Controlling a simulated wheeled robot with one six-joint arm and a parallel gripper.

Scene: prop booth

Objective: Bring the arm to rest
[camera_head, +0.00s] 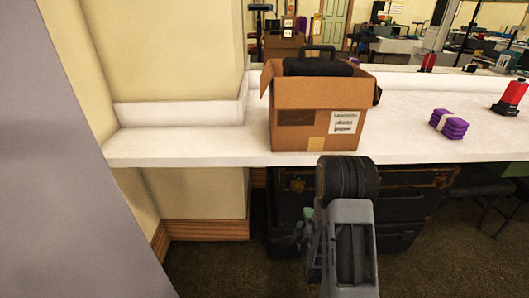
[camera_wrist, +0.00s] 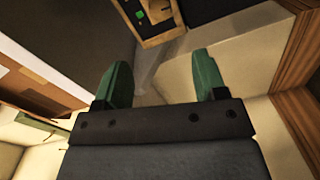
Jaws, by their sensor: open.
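My arm (camera_head: 347,240) reaches up from the bottom of the head view, in front of the counter. My gripper (camera_wrist: 161,75) shows in the wrist view with its two green fingers wide apart and nothing between them. In the head view only a bit of green shows beside the arm, and the rest of the gripper is hidden.
An open cardboard box (camera_head: 287,130) with a black case (camera_head: 318,67) in it stands at the front edge of the white counter (camera_head: 190,147). Dark trunks (camera_head: 400,235) stand underneath.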

